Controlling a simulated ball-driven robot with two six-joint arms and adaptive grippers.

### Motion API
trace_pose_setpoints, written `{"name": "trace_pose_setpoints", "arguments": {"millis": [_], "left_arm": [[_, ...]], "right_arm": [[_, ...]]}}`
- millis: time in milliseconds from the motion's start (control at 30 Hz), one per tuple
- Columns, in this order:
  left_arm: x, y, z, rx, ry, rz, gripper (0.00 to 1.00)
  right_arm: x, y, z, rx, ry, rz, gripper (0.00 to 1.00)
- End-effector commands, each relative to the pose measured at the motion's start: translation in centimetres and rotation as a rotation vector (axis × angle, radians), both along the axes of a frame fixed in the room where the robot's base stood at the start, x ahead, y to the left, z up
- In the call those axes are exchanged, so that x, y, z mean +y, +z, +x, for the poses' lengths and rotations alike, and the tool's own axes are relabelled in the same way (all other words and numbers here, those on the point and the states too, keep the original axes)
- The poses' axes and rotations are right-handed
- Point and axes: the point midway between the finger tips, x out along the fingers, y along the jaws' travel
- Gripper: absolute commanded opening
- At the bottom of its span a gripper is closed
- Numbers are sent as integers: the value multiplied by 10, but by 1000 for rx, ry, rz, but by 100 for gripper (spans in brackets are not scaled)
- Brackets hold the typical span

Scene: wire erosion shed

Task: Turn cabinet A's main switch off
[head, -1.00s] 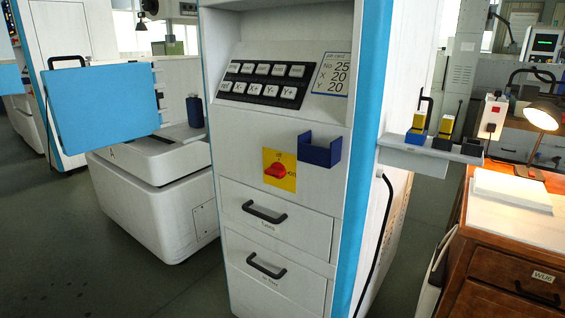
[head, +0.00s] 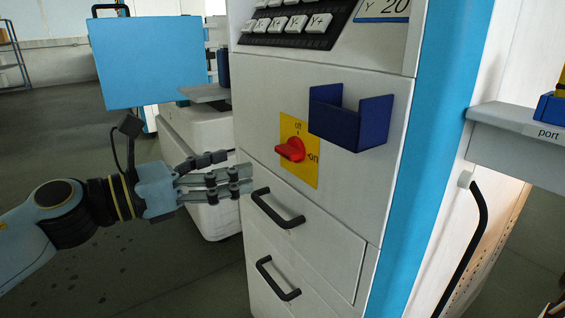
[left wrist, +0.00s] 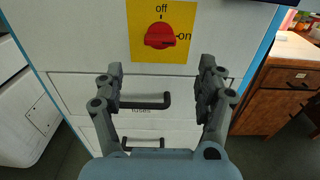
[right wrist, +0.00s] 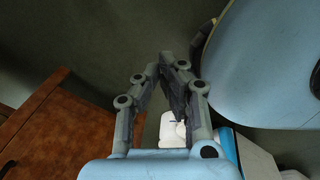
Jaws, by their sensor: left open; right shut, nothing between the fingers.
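The main switch is a red rotary knob (head: 291,150) on a yellow plate (head: 314,175) on the white cabinet front (head: 270,90). In the left wrist view the red knob (left wrist: 160,36) lies level, towards the "on" mark at right; "off" is above it. No letter naming the cabinet shows. My left gripper (head: 243,180) is open and empty, left of and a little below the knob, apart from it. In the left wrist view its fingertips (left wrist: 164,72) are spread below the plate. My right gripper (right wrist: 168,58) is shut and empty, away from the switch.
A dark blue open holder (head: 335,125) sticks out just right of the switch. Drawer handles (head: 277,208) protrude below it. A blue panel (head: 145,62) stands at left, and a grey shelf (head: 510,142) juts out at right. Floor is open at lower left.

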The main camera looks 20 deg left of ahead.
Motion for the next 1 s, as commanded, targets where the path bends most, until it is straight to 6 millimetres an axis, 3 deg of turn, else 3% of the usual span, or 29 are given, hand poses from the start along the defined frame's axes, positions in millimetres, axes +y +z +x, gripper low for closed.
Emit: {"name": "trace_pose_setpoints", "arguments": {"millis": [300, 533, 967, 1000], "left_arm": [[-34, 6, 43, -10, 0, -2, 73], [-57, 3, 73, -7, 1, 1, 73], [-65, 2, 83, -4, -1, 2, 73], [-65, 2, 83, -4, -1, 2, 69]], "right_arm": [[26, 8, -16, 20, -12, 30, 0], [19, 9, -9, 11, -9, 22, 0], [13, 10, -5, 5, -6, 15, 0], [13, 10, -5, 5, -6, 15, 0]]}}
